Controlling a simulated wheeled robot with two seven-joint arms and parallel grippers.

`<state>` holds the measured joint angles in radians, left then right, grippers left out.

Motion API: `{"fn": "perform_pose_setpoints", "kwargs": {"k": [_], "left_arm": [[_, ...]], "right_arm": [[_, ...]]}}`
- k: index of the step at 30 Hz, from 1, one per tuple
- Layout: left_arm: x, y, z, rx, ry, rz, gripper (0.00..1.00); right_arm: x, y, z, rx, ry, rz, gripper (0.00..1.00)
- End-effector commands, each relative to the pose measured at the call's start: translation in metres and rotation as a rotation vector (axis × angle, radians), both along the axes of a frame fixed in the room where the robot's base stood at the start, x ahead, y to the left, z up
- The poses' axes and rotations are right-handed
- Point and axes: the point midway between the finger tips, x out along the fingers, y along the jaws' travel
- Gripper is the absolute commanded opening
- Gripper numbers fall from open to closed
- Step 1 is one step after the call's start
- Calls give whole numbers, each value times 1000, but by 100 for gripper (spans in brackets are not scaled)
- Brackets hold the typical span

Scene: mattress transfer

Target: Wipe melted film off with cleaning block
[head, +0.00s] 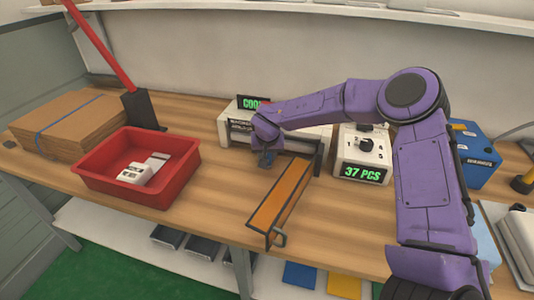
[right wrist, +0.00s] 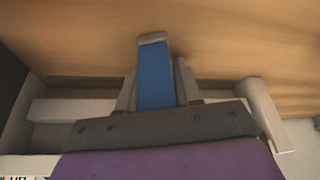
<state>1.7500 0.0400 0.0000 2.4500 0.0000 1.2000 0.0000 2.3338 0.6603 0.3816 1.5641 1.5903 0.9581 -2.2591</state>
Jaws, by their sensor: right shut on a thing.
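My right gripper (head: 266,157) is shut on a small blue block (right wrist: 155,78), which also shows in the head view (head: 266,162). In the right wrist view the block stands upright between the fingers, with a pale grey-brown end. In the head view the gripper is at the front of a white sealer (head: 232,137) with a green display that seems to read COOL. My arm hides part of it. A long orange bar (head: 281,194) with a dark handle extends from the sealer to the table's front edge. I cannot make out melted film. My left gripper is out of view.
A red bin (head: 112,190) holding white pieces stands left on the wooden table. Behind it are a cardboard stack (head: 68,120) and a red-handled black tool (head: 141,110). A white counter box (head: 360,155) reads 37 PCS. Bare table lies between bin and bar.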

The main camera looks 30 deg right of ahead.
Motion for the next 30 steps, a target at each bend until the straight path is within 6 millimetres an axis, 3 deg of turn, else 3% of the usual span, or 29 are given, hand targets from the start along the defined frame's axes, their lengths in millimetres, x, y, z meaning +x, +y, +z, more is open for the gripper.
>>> {"fn": "perform_pose_setpoints", "kwargs": {"k": [8,21,30], "left_arm": [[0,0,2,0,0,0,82],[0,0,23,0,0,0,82],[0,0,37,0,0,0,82]], "right_arm": [[2,2,-2,0,0,1,0],[31,26,-1,-1,-1,1,0],[27,23,-2,1,1,-1,0]]}}
